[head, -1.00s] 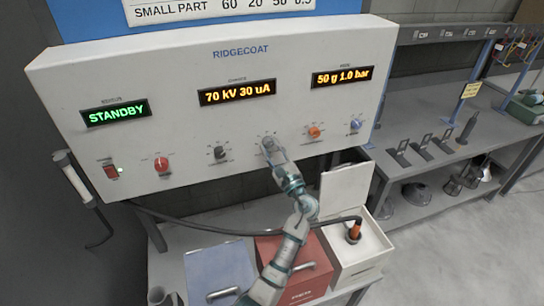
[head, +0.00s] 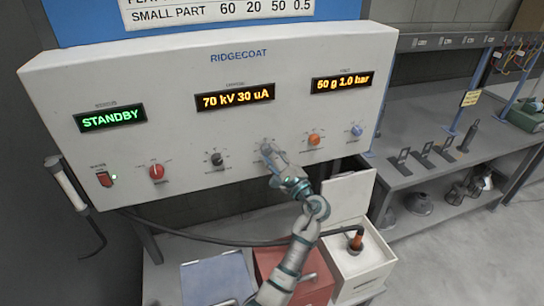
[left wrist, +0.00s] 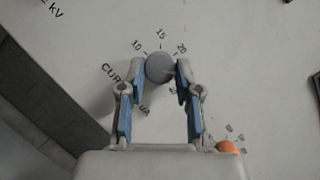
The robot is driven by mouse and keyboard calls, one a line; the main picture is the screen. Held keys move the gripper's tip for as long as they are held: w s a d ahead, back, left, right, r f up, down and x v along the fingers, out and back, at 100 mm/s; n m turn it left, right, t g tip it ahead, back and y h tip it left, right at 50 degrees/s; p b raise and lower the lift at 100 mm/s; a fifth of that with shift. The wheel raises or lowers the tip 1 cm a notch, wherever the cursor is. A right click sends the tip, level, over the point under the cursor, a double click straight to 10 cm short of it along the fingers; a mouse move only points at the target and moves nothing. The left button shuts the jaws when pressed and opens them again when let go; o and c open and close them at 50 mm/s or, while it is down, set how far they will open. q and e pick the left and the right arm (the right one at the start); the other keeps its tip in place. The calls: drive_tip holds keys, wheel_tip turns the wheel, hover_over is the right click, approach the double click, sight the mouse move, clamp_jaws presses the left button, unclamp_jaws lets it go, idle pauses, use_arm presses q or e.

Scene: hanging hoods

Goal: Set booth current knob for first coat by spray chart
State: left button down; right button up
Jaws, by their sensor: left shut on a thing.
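The grey current knob (left wrist: 159,67) sits on the white panel in the left wrist view, with marks 10, 15 and 20 around it. My left gripper (left wrist: 160,72) is shut on it, one blue-padded finger on each side. In the head view the left gripper (head: 270,152) is at the panel and mostly covers the knob. The charge display (head: 235,97) reads 70 kV 30 uA. The spray chart (head: 215,12) is cut off at the top; its row "SMALL PART 60 20 50 0.5" is readable. My right gripper is not in view.
A black knob (head: 217,160) and an orange knob (head: 314,139) flank the held knob. A red knob (head: 156,172) and a blue knob (head: 357,130) are further out. The status display (head: 110,117) reads STANDBY. Below stand a red box (head: 285,268) and an open white box (head: 365,268).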

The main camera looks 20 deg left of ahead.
use_arm(q)
drive_tip(key=shift+w+r, duration=0.1)
drive_tip(key=c, duration=0.9)
unclamp_jaws()
drive_tip(key=shift+o, duration=0.6)
drive_tip(key=shift+w+f, duration=0.25)
drive_tip(key=shift+s, duration=0.15)
drive_tip(key=shift+s+d, duration=0.2)
drive_tip(key=shift+d, duration=0.1)
drive_tip(key=v, duration=0.6)
drive_tip(key=shift+d+f, duration=0.2)
drive_tip(key=shift+d, duration=0.15)
drive_tip(key=shift+a, duration=0.1)
drive_tip(key=shift+s, duration=0.1)
